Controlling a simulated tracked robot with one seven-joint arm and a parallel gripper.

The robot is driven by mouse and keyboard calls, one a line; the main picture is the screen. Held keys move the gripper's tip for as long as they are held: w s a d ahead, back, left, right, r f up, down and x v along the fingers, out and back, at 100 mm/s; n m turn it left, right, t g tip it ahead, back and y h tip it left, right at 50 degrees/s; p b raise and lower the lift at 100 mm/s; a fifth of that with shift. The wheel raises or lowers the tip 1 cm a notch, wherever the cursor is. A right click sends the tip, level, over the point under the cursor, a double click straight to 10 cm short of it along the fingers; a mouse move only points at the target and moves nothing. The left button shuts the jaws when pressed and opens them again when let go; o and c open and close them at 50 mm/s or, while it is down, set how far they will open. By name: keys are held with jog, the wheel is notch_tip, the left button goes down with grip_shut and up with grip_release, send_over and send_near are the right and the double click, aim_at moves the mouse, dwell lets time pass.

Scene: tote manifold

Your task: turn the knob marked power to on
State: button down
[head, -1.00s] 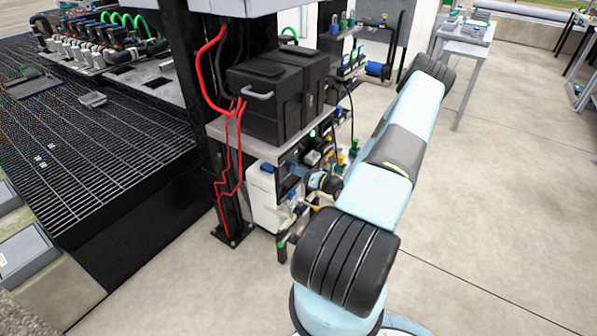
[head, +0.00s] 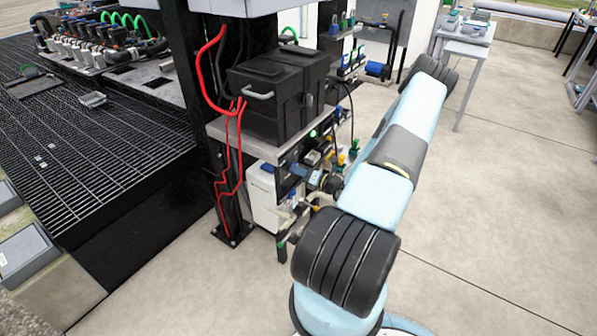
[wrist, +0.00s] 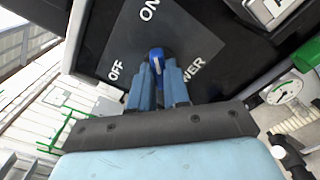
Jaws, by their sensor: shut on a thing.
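In the wrist view, a blue knob (wrist: 157,56) sits on a dark panel plate (wrist: 125,35) with white letters. ON stands above the knob at the top edge, OFF to its left, and POWER to its lower right, partly covered by a finger. My gripper (wrist: 157,72) is shut on the knob, with one blue-grey finger on each side. The fingers hide the lower part of the knob, and I cannot tell exactly which mark it points to. In the head view, my arm reaches down to the small panel (head: 290,172) under the shelf, and the knob is too small to make out.
A black case (head: 275,95) stands on the shelf above the panel. Red cables (head: 222,150) hang beside a black post to the left. A white canister (head: 268,198) stands below. A gauge (wrist: 286,92) and green fitting (wrist: 308,55) are right of the panel. Open floor lies right.

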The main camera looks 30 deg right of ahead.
jog(key=c, duration=1.1)
grip_release()
jog(key=shift+d, duration=0.1)
jog(key=v, duration=1.3)
jog(key=shift+s, duration=0.3)
jog(key=shift+d+f, duration=0.1)
jog(key=w+a+r+n+g+y, duration=0.1)
jog(key=a+r+n+g+y, duration=0.1)
jog(key=a+r+n+g, duration=0.75)
jog(key=w+a+r+n+g+y, duration=0.15)
jog(key=a+r+n+g, duration=0.35)
jog(key=a+r+n, duration=0.95)
jog(key=s+a+r+n+t+h, duration=0.1)
jog(key=s+a+r+n+h, duration=0.2)
jog(key=s+r+n+h, duration=0.2)
jog(key=s+a+r+n+t+h, duration=0.2)
jog(key=s+r+n+h, duration=0.3)
jog(key=s+r+n, duration=0.6)
notch_tip(320, 180, up, 8)
jog(key=shift+s+a+r+n, duration=0.1)
jog(key=shift+s+a+n, duration=0.2)
jog(key=shift+s+a, duration=0.45)
